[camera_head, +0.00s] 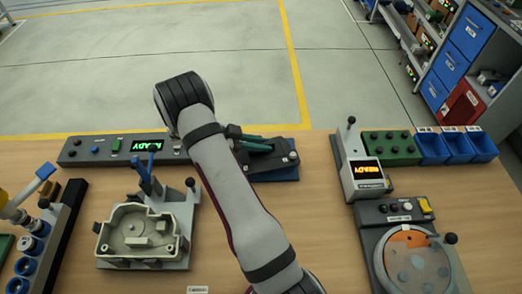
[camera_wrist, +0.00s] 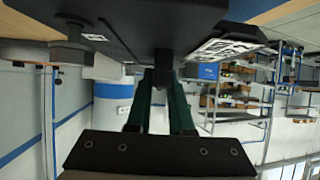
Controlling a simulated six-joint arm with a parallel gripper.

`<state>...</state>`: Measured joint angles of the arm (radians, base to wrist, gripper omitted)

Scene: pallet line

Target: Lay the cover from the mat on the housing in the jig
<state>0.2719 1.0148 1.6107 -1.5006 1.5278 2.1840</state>
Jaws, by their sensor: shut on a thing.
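The pale housing (camera_head: 130,230), an open tray shape with raised bosses, sits in the grey jig (camera_head: 182,207) at the left of the bench. Two blue levers (camera_head: 145,170) stand upright at the jig's back. My gripper (camera_head: 262,146) is at the back middle, its dark green fingers pointing right. It is shut on a dark part, seemingly the cover (camera_head: 280,157), just above or on the blue mat (camera_head: 285,176). In the wrist view the fingers (camera_wrist: 163,78) meet a small block on a black body with white labels (camera_wrist: 225,48). My arm hides part of the mat.
A control strip (camera_head: 90,150) with a green display runs behind the jig. Blue cups in a rack (camera_head: 35,245) stand far left. At right are a box with an orange display (camera_head: 365,172), a round fixture (camera_head: 412,262) and blue bins (camera_head: 455,147). Bare wood lies between.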

